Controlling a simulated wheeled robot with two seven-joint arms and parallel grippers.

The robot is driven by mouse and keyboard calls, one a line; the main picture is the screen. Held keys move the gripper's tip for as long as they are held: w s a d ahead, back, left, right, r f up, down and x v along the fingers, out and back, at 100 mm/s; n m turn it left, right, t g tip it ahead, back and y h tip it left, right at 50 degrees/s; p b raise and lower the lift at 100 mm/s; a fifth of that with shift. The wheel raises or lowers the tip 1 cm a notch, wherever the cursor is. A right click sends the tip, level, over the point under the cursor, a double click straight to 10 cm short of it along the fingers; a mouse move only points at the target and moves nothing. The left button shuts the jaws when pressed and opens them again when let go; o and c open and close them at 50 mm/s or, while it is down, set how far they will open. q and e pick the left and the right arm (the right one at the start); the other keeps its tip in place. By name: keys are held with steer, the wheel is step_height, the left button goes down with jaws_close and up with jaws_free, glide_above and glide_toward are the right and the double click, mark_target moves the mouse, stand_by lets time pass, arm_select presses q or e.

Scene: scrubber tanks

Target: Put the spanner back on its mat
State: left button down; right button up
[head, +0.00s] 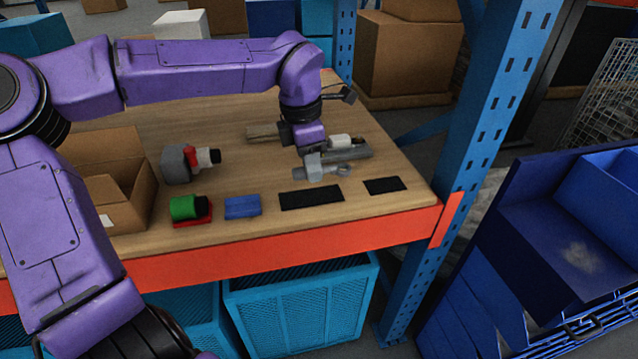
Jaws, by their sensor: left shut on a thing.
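The grey metal spanner (343,171) is in the head view, held low over the right half of the wooden workbench. My left gripper (311,168) points down and is shut on the spanner. The gripper hides part of the spanner; one end shows to its right. A larger black mat (311,197) lies just in front of the spanner, and the spanner is apart from it. A smaller black mat (384,186) lies to its right. Both black mats are bare. My right gripper is not in view.
A grey cylinder (352,153) lies just behind the spanner. A grey and red tool (178,163), a green roll (184,207) on a red mat, a blue mat (242,206) and an open cardboard box (119,215) are to the left. A blue rack post (470,130) stands at right.

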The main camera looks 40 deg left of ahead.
arm_select(q)
steer(key=p, duration=0.1)
glide_above(323, 195)
steer(key=shift+g, duration=0.3)
step_height(323, 195, down, 7)
steer(key=shift+w+r, duration=0.15)
steer(key=shift+a+f, duration=0.2)
steer(key=shift+f, duration=0.05)
steer(key=shift+s+f+p, duration=0.2)
steer(key=shift+s+f, duration=0.1)
steer(key=shift+f, duration=0.3)
steer(key=shift+s+f+p, duration=0.15)
steer(key=shift+s+f, duration=0.1)
steer(key=shift+f, duration=0.3)
steer(key=shift+w+f, duration=0.1)
steer(key=shift+f, duration=0.25)
steer(key=shift+w+f, duration=0.15)
steer(key=shift+w, duration=0.2)
steer(key=shift+s+f, duration=0.1)
steer(key=shift+s, duration=0.1)
steer(key=c, duration=0.9)
jaws_free()
steer(key=shift+c, duration=0.2)
steer(key=shift+o, duration=0.3)
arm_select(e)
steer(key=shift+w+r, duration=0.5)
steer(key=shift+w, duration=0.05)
